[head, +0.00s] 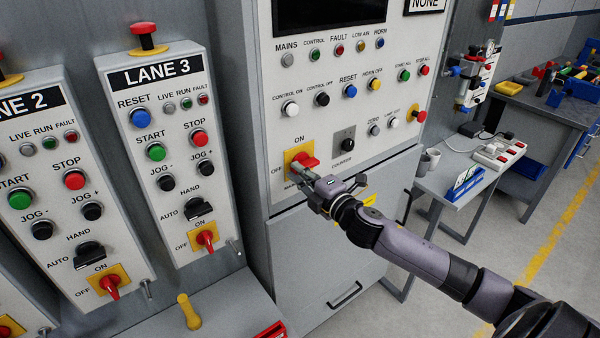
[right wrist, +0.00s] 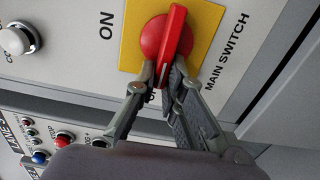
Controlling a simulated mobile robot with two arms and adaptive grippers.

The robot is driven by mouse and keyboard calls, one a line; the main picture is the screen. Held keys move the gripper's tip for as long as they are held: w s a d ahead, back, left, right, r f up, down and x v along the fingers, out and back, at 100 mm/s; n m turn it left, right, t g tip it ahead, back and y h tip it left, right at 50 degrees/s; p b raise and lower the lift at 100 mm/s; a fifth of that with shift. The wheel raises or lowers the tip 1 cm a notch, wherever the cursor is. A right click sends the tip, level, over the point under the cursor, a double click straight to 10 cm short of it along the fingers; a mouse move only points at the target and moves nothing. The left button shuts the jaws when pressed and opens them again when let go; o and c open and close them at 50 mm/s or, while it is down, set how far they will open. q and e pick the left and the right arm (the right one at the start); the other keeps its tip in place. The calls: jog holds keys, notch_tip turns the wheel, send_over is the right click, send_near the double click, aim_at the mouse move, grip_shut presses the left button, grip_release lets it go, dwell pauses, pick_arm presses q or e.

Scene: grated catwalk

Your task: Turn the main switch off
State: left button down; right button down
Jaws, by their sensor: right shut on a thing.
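The main switch (head: 309,162) is a red rotary handle on a yellow plate, low on the large grey panel. ON is printed above it and OFF to its left. In the right wrist view the red handle (right wrist: 173,40) lies nearly lengthwise in the picture, level on the panel, its white-marked end towards the partly hidden OFF label. My right gripper (head: 299,172) reaches in from the lower right. Its fingertips (right wrist: 157,80) are closed around the marked end of the handle. My left gripper is not in view.
The Lane 3 box (head: 165,150) and Lane 2 box (head: 62,190) stand to the left, with their own small red switches. A black counter switch (head: 344,145) sits right of the main switch. A side table (head: 452,170) with mugs stands at the right.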

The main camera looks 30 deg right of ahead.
jog(key=c, duration=1.7)
grip_release()
jog(key=s, duration=0.8)
jog(key=s+d, duration=0.1)
jog(key=s, duration=0.3)
